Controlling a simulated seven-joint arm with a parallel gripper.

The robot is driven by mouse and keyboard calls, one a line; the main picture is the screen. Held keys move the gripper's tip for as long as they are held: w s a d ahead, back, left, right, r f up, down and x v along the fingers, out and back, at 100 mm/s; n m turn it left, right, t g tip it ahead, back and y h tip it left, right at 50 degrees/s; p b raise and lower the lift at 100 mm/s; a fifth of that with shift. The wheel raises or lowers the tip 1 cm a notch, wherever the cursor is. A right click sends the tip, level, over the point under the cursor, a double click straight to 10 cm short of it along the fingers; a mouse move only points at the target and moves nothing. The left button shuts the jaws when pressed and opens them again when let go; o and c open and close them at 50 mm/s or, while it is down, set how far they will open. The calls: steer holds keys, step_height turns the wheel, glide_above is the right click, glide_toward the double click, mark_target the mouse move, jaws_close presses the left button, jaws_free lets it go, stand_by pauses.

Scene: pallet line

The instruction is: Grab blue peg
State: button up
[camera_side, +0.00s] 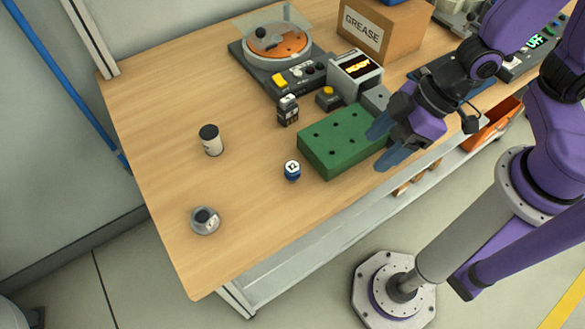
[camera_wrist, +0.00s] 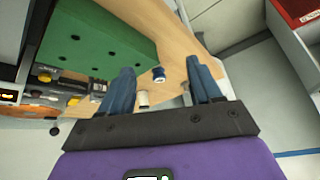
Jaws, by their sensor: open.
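The blue peg (camera_side: 292,171) is a short blue cylinder with a white top bearing a dark marking. It stands on the wooden table just left of the green block (camera_side: 340,140) in the side view. In the wrist view the blue peg (camera_wrist: 158,76) shows beyond my fingers, between them in the picture. My gripper (camera_side: 386,143) has two blue fingers spread apart with nothing between them. It is at the right end of the green block, over the table's front edge, well apart from the peg. The wrist view also shows my gripper (camera_wrist: 161,68) open.
The green block has several holes in its top. A white jar with a black lid (camera_side: 211,142) and a grey round part (camera_side: 205,221) stand to the left. A small black device (camera_side: 288,110) stands behind the peg.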

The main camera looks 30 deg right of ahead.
mark_target(299, 166)
steer(key=w+a+f+t+y, duration=0.1)
steer(key=w+a+f+y, duration=0.1)
steer(key=a, duration=0.1)
steer(key=w+a+f+t+y, duration=0.1)
steer(key=f, duration=0.1)
steer(key=shift+w+a+t, duration=0.15)
steer(key=shift+a+t, duration=0.15)
steer(key=shift+a, duration=0.1)
steer(key=shift+w+a+f+m+t+y, duration=0.3)
steer(key=shift+w+a+f+t+y, duration=0.05)
steer(key=shift+t+y, duration=0.15)
steer(key=shift+w+a+f+t+y, duration=0.1)
steer(key=shift+w+a+t+y, duration=0.25)
steer(key=shift+t+y, duration=0.3)
steer(key=shift+x, duration=3.6)
steer(key=c, duration=1.2)
